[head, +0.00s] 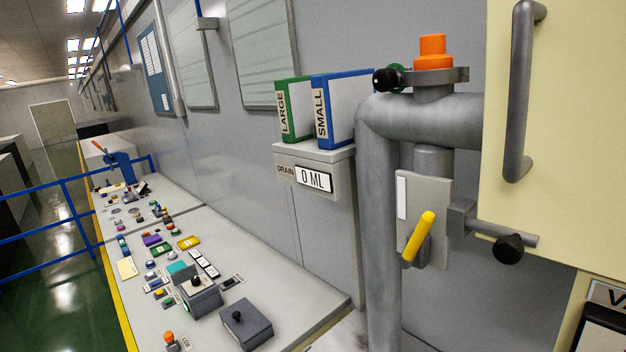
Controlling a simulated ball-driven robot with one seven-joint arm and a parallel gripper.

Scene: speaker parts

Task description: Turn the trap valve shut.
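A yellow lever (419,237) is mounted on a grey plate (430,205) on the pipework, right of centre. It is tilted, its upper end leaning right. It appears to be the trap valve's handle, though I see no label naming it. The grey plate bears a blank white tag. Behind it a thick grey pipe (379,210) runs down and bends right at the top. An orange cap (432,50) sits on top of the pipe, with a clamp and black knob (386,80) beside it. My gripper is not in view.
A cream door (570,130) with a grey handle (521,90) stands close at right. A drain box (314,172) reads "0 ML" and holds LARGE and SMALL binders. A cluttered bench (170,255) lies left.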

